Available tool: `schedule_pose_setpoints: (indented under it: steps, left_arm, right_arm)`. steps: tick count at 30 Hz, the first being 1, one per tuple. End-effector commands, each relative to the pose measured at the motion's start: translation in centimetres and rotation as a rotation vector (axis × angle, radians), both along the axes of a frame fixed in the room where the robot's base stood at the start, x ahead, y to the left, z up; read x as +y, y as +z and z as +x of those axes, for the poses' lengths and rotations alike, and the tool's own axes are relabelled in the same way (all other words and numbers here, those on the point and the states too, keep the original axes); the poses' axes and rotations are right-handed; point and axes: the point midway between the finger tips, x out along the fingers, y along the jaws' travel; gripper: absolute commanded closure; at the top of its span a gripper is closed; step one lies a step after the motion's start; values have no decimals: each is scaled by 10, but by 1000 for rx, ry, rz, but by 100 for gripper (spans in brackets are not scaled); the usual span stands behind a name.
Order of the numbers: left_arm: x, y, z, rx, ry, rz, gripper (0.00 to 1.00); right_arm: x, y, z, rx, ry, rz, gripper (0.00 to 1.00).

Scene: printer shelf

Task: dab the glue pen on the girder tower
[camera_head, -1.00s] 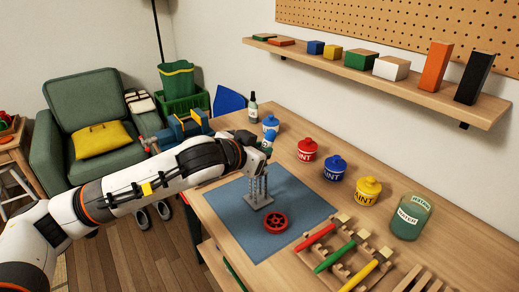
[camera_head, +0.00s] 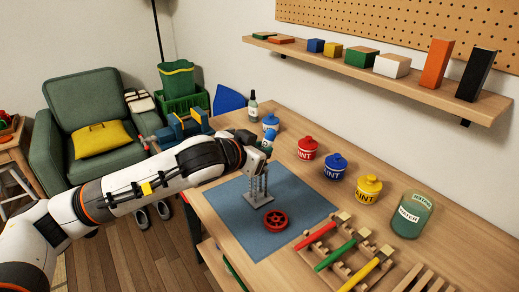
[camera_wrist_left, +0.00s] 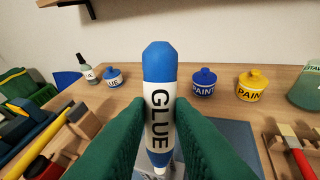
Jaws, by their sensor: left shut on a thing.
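My left gripper (camera_head: 263,153) is shut on the glue pen (camera_wrist_left: 159,100), a white pen with blue ends and the word GLUE. In the left wrist view the pen stands upright between the green fingers, its narrow end down. The grey girder tower (camera_head: 257,191) stands on the blue mat (camera_head: 238,223), directly below the gripper in the head view. In the wrist view, part of the tower (camera_wrist_left: 150,175) shows under the pen's lower end. I cannot tell whether the pen touches the tower. My right gripper is not in view.
A red wheel (camera_head: 275,220) lies on the mat in front of the tower. Paint pots in red (camera_head: 307,148), blue (camera_head: 334,167) and yellow (camera_head: 368,190) and a water jar (camera_head: 411,216) stand behind. A brush rack (camera_head: 335,250) is at the right.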

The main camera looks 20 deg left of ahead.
Motion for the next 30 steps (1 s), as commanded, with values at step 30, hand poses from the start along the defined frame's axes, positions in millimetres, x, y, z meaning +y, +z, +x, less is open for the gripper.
schedule_pose_setpoints:
  steps: [30]
  left_arm:
    - [0,39,0,2,0,1,100]
  right_arm:
    - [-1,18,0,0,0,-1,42]
